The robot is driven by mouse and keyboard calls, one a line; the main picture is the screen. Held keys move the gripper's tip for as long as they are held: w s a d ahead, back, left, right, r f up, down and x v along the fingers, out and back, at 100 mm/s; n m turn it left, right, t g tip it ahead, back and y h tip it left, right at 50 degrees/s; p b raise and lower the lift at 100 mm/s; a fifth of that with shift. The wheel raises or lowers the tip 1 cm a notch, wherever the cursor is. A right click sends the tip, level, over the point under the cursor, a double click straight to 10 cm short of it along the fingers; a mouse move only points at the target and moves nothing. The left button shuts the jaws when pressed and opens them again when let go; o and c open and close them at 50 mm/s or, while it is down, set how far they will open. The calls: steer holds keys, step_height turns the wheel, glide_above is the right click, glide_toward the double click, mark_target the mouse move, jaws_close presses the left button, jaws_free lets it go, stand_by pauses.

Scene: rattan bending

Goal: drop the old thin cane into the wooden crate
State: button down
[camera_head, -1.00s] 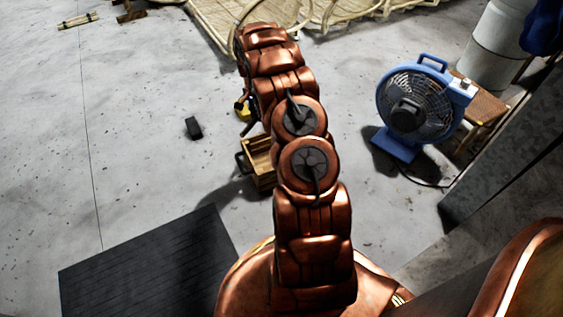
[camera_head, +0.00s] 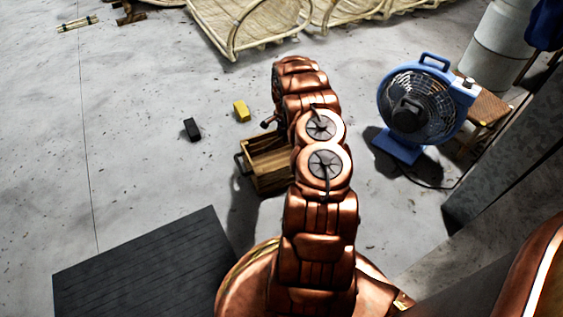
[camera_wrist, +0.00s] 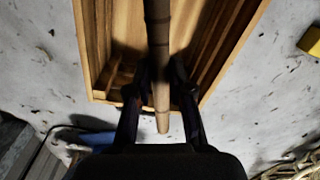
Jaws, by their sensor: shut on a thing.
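The thin cane (camera_wrist: 162,110) is a jointed brown stick. In the wrist view it runs from the top edge down between the fingers of my gripper (camera_wrist: 162,76), which is shut on it. One end of the cane sticks out just below the fingers. The wooden crate (camera_wrist: 237,62) lies behind the cane and fingers in that view, its open inside facing the camera. In the head view the crate (camera_head: 273,182) stands on the floor left of my arm, which covers part of it. I cannot make out the cane or the fingers in the head view.
A black block (camera_head: 192,129) and a yellow block (camera_head: 241,111) lie on the floor beyond the crate. A blue fan (camera_head: 418,105) stands to the right. A dark mat (camera_head: 140,268) is front left. Rattan frames (camera_head: 245,25) lie at the back. The left floor is mostly clear.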

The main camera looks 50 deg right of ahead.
steer(key=shift+f+b, duration=0.55)
steer(key=shift+f, duration=1.3)
steer(key=c, duration=1)
jaws_free()
steer(key=shift+o, duration=0.2)
step_height(320, 180, up, 12)
